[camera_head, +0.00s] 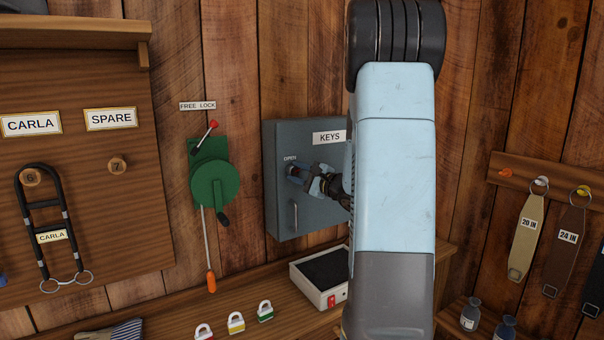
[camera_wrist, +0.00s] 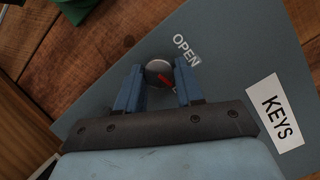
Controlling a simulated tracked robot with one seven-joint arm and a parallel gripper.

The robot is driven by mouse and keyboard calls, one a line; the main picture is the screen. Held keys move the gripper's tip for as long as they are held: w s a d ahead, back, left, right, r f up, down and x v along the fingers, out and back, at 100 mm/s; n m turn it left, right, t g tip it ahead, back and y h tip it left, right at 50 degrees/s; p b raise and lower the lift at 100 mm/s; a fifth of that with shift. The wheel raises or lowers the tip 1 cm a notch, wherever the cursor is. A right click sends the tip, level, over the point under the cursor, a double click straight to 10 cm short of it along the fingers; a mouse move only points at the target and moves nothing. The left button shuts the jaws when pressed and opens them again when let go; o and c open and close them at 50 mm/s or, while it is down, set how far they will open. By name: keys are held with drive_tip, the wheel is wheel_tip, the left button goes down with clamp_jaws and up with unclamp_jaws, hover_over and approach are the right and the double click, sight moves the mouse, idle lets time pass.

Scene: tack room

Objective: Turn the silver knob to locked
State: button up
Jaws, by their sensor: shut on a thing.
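The silver knob (camera_wrist: 158,72) is on the door of the grey key cabinet (camera_head: 283,143), below the word OPEN. A red mark shows on its face in the wrist view. My gripper (camera_wrist: 158,88) has its two blue fingers on either side of the knob and is shut on it. In the head view my gripper (camera_head: 306,178) reaches the cabinet's left part and covers the knob. A word for locked is not visible; my arm hides the cabinet's right part. The KEYS label (camera_head: 329,137) is at the cabinet's top, partly behind my arm.
A green winch (camera_head: 214,183) with a lever and a crank hangs left of the cabinet. A white tray with a black top (camera_head: 322,277) and several small padlocks (camera_head: 236,323) stand on the shelf below. Straps (camera_head: 527,232) hang at the right.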

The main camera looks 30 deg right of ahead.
drive_tip(key=shift+a+f+m+t, duration=0.1)
drive_tip(key=shift+f+m+t, duration=0.15)
drive_tip(key=shift+m, duration=0.6)
drive_tip(key=shift+a+f+m+t, duration=0.1)
drive_tip(key=shift+m+t, duration=0.15)
drive_tip(key=shift+m, duration=0.6)
drive_tip(key=o, duration=1)
drive_tip(key=shift+w, duration=0.1)
drive_tip(key=shift+r, duration=0.15)
drive_tip(key=shift+d, duration=0.1)
drive_tip(key=v, duration=1.3)
drive_tip(key=shift+s, duration=0.4)
